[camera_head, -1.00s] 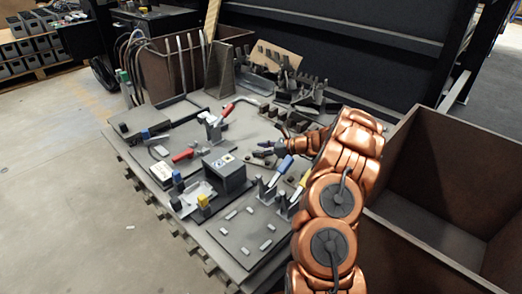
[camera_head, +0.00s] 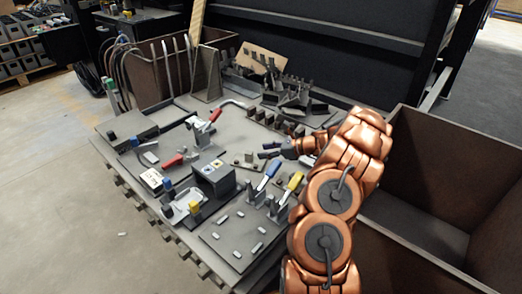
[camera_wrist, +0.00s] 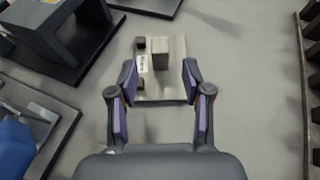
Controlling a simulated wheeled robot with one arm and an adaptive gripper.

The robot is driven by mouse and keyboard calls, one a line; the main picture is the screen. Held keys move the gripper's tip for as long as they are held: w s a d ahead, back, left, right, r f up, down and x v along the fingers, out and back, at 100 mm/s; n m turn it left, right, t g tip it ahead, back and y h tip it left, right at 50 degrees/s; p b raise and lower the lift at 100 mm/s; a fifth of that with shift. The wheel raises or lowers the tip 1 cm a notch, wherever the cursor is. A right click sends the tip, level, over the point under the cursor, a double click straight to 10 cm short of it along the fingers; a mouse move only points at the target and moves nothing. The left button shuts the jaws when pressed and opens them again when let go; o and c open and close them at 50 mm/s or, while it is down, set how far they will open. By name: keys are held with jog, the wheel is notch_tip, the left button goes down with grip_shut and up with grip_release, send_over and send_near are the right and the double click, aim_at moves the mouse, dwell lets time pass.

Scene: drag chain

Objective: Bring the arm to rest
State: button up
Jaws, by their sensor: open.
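My gripper (camera_head: 268,151) is open and empty above the grey worktable (camera_head: 222,133). It reaches in from the right, behind the blue-handled clamp (camera_head: 268,174). In the wrist view my gripper (camera_wrist: 158,88) shows both fingers spread apart. A small light plate with blocks on it (camera_wrist: 160,75) lies on the table beyond and between the fingertips. No finger appears to touch it. My copper-coloured arm (camera_head: 335,190) is bent over the table's right side.
A yellow-handled clamp (camera_head: 292,184) stands close to my forearm. A dark box-shaped block (camera_head: 215,178) and red-handled clamps (camera_head: 173,161) stand further left. A large brown bin (camera_head: 450,165) is at the right. A rusty bin with upright hoses (camera_head: 150,75) stands behind the table.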

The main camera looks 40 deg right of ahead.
dwell(0.5)
jog(key=s+a+r+n+g+y+p, duration=0.25)
jog(key=a+r+n+p, duration=0.35)
jog(key=a+r, duration=0.6)
jog(key=s+a+r+n+g+y+p, duration=0.15)
jog(key=a+r+n+g+p, duration=0.35)
jog(key=a+r, duration=0.75)
jog(key=s+a+r+n+g+h+p, duration=0.2)
jog(key=s+a+r+n+p, duration=0.3)
jog(key=s+a+r+p, duration=0.25)
jog(key=s+a+r+n+g+h+p, duration=0.1)
jog(key=s+a+r+n+h+p, duration=0.15)
jog(key=s+r+p, duration=0.35)
jog(key=s+a+r+n+g+h+p, duration=0.1)
jog(key=s+a+r+n+g+p, duration=0.25)
jog(key=s, duration=0.55)
jog(key=s+d+r+n+h+p, duration=0.3)
jog(key=s+r+p, duration=0.2)
jog(key=s+r, duration=0.1)
jog(key=s+d+r+n+t+h+p, duration=0.1)
jog(key=s+d+r+n+h+p, duration=0.2)
jog(key=s+r+p, duration=0.3)
jog(key=s+n, duration=0.1)
jog(key=s, duration=0.2)
jog(key=shift+s, duration=0.3)
jog(key=shift+d, duration=0.15)
